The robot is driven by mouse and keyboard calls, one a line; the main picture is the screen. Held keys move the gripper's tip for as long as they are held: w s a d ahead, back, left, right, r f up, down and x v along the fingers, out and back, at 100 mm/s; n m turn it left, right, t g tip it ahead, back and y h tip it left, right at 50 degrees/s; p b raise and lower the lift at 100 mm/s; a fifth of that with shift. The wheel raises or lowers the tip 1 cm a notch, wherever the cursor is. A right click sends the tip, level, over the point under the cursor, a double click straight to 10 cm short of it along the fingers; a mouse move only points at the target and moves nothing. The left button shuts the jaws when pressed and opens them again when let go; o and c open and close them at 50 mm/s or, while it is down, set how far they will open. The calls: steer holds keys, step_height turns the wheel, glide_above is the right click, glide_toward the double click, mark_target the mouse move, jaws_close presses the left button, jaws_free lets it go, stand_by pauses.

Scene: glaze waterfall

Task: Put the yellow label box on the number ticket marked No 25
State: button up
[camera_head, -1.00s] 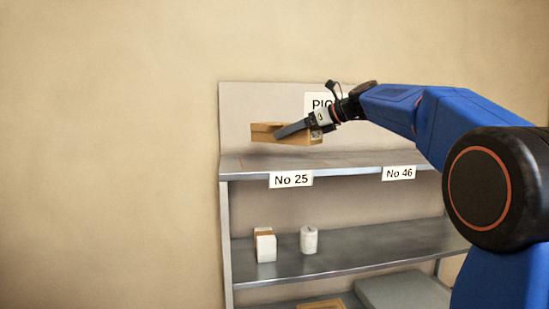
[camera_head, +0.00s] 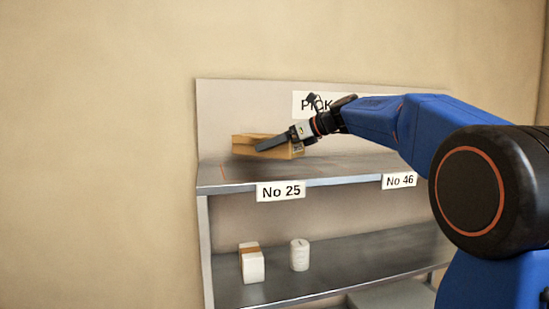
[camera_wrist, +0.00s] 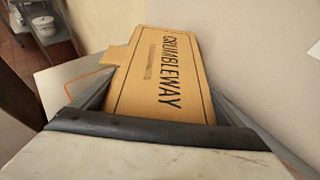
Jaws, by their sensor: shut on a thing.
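A tan cardboard box (camera_head: 240,147) is held at the top shelf's left part, above and behind the white ticket marked No 25 (camera_head: 281,191). A small pale label shows on its right end. My gripper (camera_head: 268,145) is shut on the box from the right. No yellow label is clearly seen. The box looks just above the shelf; I cannot tell whether it touches.
The top shelf (camera_head: 345,170) has a thin orange line marked at its left end. A No 46 ticket (camera_head: 399,180) hangs further right. A PICK sign (camera_head: 316,104) is on the back panel. A white carton (camera_head: 252,266) and a white canister (camera_head: 299,255) stand on the shelf below.

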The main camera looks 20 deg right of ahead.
mark_target(298, 148)
steer(key=shift+f, duration=2)
steer(key=o, duration=0.9)
steer(key=shift+f, duration=0.1)
steer(key=shift+s+d+r, duration=0.2)
steer(key=shift+d+r, duration=0.05)
steer(key=v, duration=1.1)
steer(key=shift+s+d+r, duration=0.1)
steer(key=shift+s+r, duration=0.05)
steer(key=shift+s, duration=0.1)
